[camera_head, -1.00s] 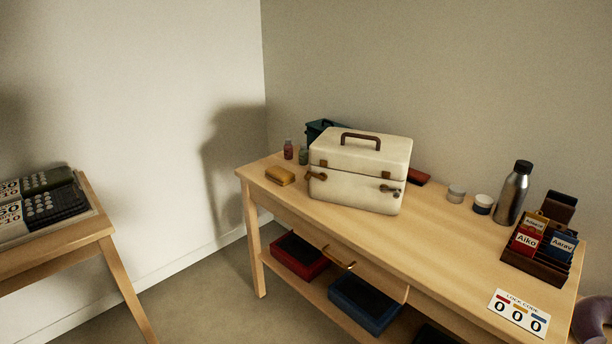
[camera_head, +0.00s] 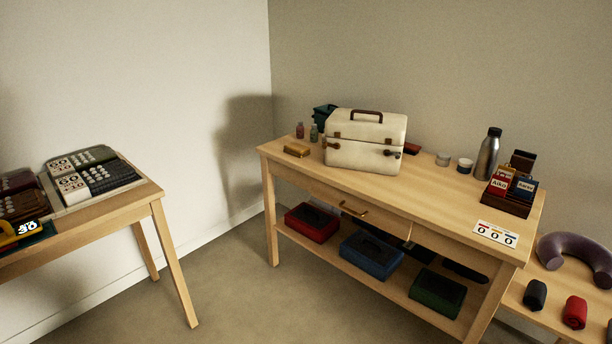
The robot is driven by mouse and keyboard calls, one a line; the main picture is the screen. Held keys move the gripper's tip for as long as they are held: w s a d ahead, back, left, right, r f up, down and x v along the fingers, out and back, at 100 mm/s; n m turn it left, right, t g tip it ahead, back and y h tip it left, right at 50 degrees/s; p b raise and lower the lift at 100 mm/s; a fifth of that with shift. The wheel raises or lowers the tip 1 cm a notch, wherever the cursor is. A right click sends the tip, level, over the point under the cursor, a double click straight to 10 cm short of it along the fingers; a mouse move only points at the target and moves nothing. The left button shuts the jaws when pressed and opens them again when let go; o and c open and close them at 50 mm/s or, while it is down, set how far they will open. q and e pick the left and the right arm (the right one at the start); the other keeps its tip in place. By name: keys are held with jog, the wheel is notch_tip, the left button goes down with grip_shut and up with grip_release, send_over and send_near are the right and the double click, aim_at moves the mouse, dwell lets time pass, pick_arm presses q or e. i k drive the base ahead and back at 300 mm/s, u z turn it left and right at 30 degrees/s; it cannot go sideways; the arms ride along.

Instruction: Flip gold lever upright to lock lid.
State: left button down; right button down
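A cream case (camera_head: 364,156) with a brown top handle (camera_head: 367,116) stands on the wooden table (camera_head: 400,189). Its lid looks down on the body. Two dark brass-coloured latches sit on its front, a left latch (camera_head: 334,145) and a right latch (camera_head: 389,153). They are too small to tell which is the gold lever or how it is turned. Neither of my grippers is in view.
Small bottles and a yellow-brown block (camera_head: 297,150) stand left of the case; jars, a steel bottle (camera_head: 487,154) and a card holder (camera_head: 508,203) stand right. A lock code card (camera_head: 495,233) lies near the front edge. Floor (camera_head: 240,315) between the tables is clear.

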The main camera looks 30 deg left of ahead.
aim_at(325, 144)
jog(key=k, duration=0.4)
jog(key=u, duration=0.8)
jog(key=i, duration=1.75)
jog(key=z, duration=0.85)
jog(key=i, duration=0.35)
jog(key=z, duration=0.3)
